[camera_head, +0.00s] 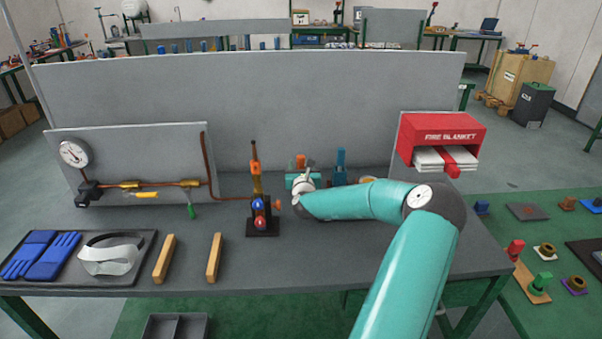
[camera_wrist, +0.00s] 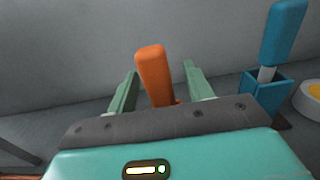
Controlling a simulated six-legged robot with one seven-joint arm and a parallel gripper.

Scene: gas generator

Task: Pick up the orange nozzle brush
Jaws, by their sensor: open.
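The orange nozzle brush (camera_wrist: 155,72) stands nearly upright in the wrist view, its orange handle between the two green fingers of my gripper (camera_wrist: 160,90). The fingers are apart, with a gap on each side of the handle. The brush's lower part is hidden behind my gripper's body. In the head view, the orange top of the brush (camera_head: 300,160) shows just behind my gripper (camera_head: 301,180) at the back of the grey table (camera_head: 330,258).
A blue-handled tool (camera_wrist: 282,35) stands in a blue holder (camera_wrist: 266,94) to the right, near a white and yellow round item (camera_wrist: 310,97). A burner-like stand (camera_head: 262,215) is left of my gripper. A grey panel (camera_head: 250,100) rises behind. The table's front middle is clear.

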